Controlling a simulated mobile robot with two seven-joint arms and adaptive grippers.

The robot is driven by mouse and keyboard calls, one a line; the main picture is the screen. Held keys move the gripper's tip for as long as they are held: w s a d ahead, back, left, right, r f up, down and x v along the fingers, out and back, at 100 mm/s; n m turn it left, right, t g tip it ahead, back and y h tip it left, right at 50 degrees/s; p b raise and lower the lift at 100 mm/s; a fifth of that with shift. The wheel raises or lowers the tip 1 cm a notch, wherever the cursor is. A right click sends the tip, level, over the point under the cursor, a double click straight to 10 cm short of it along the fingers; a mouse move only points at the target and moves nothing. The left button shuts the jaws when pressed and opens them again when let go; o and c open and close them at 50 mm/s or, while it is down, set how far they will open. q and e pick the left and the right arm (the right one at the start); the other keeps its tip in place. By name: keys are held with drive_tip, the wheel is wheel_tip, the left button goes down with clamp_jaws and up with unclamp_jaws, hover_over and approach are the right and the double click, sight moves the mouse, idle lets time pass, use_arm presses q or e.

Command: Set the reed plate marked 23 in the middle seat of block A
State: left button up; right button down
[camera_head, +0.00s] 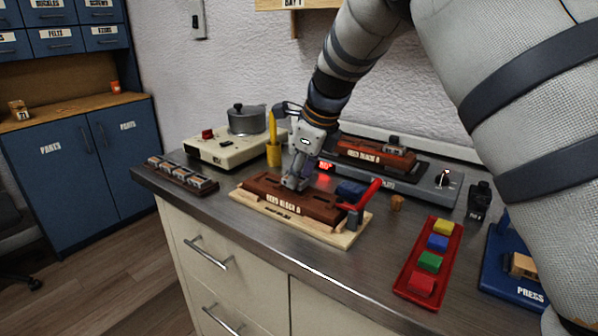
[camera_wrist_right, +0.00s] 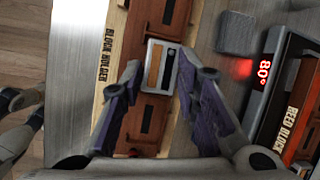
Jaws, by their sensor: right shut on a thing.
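My right gripper (camera_wrist_right: 160,75) is shut on a small silvery reed plate (camera_wrist_right: 161,55) with a tan strip and a dark slot. It holds the plate over the red-brown front reed block (camera_head: 262,189), which lies in a pale wooden block holder (camera_head: 331,238). In the wrist view the block (camera_wrist_right: 143,140) shows dark slots on both sides of the plate. I cannot tell whether the plate touches its seat.
A second reed block (camera_head: 370,154) sits behind on a grey warmer (camera_head: 432,193) reading 80°. A red-handled clamp (camera_head: 368,193) stands at the holder's right end. A plate rack (camera_head: 174,174), red tray (camera_head: 404,281) and blue press (camera_head: 505,277) stand on the counter.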

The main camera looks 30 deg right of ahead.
drive_tip(key=shift+f, duration=0.55)
idle(0.4)
drive_tip(key=c, duration=1.2)
unclamp_jaws()
drive_tip(key=shift+o, duration=0.2)
drive_tip(key=v, duration=1.1)
drive_tip(key=shift+s+r, duration=0.2)
drive_tip(key=shift+r, duration=0.2)
